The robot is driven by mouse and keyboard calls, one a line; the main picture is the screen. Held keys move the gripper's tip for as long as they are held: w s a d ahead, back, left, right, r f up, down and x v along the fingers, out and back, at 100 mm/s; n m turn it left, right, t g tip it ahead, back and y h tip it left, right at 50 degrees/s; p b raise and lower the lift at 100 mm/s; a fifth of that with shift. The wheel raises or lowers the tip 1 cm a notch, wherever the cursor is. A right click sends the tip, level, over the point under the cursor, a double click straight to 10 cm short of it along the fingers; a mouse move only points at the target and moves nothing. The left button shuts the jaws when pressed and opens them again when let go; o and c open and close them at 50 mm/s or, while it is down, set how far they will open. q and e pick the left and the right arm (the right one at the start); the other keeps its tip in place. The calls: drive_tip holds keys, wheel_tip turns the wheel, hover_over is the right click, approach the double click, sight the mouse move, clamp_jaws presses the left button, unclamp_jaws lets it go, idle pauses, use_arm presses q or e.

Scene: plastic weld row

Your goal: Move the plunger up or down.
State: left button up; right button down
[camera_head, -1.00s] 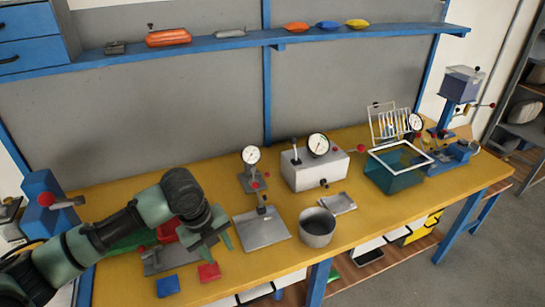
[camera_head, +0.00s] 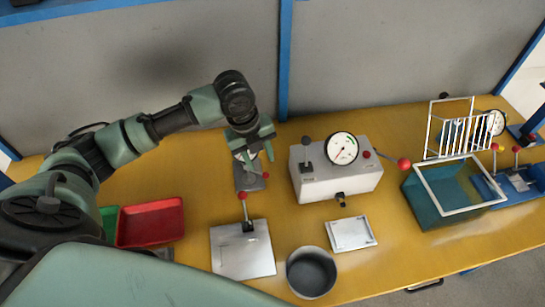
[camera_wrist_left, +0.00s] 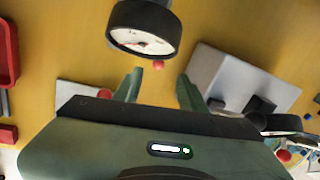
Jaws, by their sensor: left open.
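The dial gauge stand (camera_head: 250,181) is at the table's middle left in the head view, largely hidden by my left gripper (camera_head: 255,157). In the left wrist view its round dial (camera_wrist_left: 144,30) has a black rim and white face. A small red knob (camera_wrist_left: 158,65) shows just below the dial; I take it as part of the plunger, though its shaft is hidden. I see no contact. My right gripper is not in view.
A grey gauge box (camera_head: 335,184) with a red-knobbed lever stands to the right. In front are a plate with a red-knobbed lever (camera_head: 242,250), a grey pot (camera_head: 311,272) and a small tray (camera_head: 351,234). A red tray (camera_head: 150,222) lies left, a teal tank (camera_head: 425,208) right.

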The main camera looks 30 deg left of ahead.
sight(265, 174)
use_arm(q)
wheel_tip(265, 174, down, 2)
drive_tip(key=shift+s+d+f, duration=0.1)
drive_tip(key=shift+d+f, duration=0.05)
drive_tip(key=shift+f, duration=0.1)
drive_tip(key=f, duration=0.2)
drive_tip(key=f+p, duration=0.1)
drive_tip(key=shift+w+d+f, duration=0.2)
drive_tip(key=shift+w+d, duration=0.05)
drive_tip(key=shift+w, duration=0.05)
drive_tip(key=shift+w+f, duration=0.15)
drive_tip(key=shift+f, duration=0.35)
clamp_jaws()
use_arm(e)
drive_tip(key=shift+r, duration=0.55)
use_arm(q)
drive_tip(key=shift+r, duration=0.15)
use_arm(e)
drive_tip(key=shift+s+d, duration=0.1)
